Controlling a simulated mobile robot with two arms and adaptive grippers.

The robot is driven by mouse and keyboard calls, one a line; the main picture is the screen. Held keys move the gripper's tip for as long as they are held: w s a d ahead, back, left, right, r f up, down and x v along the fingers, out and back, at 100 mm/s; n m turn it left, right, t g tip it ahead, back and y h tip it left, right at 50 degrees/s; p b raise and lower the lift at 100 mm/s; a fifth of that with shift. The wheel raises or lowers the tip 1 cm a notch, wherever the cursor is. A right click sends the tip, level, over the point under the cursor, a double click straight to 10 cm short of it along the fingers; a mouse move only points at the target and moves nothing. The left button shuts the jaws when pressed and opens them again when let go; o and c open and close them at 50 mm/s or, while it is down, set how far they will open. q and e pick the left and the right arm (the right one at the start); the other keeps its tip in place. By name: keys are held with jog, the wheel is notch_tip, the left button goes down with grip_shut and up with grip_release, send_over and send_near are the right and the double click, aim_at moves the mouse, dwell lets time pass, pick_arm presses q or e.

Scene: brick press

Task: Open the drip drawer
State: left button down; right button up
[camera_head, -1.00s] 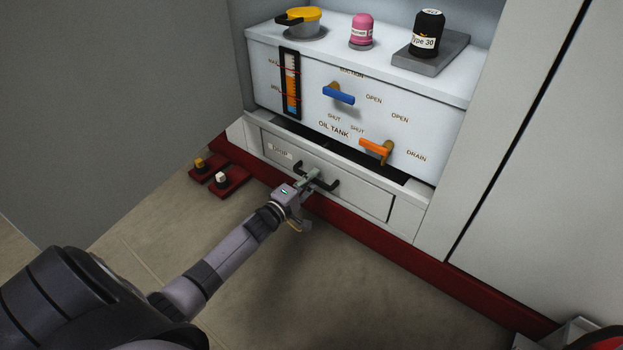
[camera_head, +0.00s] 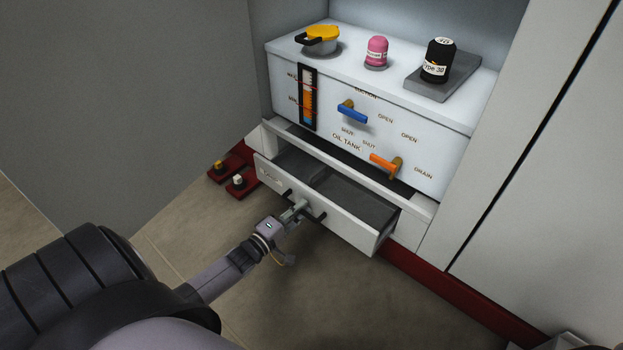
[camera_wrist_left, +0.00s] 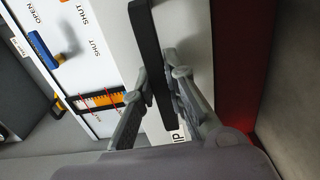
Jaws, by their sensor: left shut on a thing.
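The drip drawer (camera_head: 345,225) is a white-fronted drawer under the oil tank in the head view. It stands pulled out, and its dark grey inside shows, with a divider across it. A black bar handle (camera_head: 315,214) is on its front. My left gripper (camera_head: 300,208) is shut on this handle at about its middle. In the left wrist view the black handle (camera_wrist_left: 150,50) runs between the two fingers of my left gripper (camera_wrist_left: 160,82). My right gripper is not in view.
The white oil tank (camera_head: 430,150) above bears a blue lever (camera_head: 352,114), an orange lever (camera_head: 382,162) and a level gauge (camera_head: 308,97). A yellow-lidded pot, pink bottle and black bottle stand on top. Red pedals (camera_head: 238,185) lie on the floor at left. A red plinth runs along the base.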

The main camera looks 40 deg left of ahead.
pick_arm(q)
jog(key=shift+s, duration=0.65)
jog(key=c, duration=1.6)
grip_release()
jog(key=s+a, duration=0.1)
jog(key=s, duration=1.1)
jog(key=shift+w, duration=0.1)
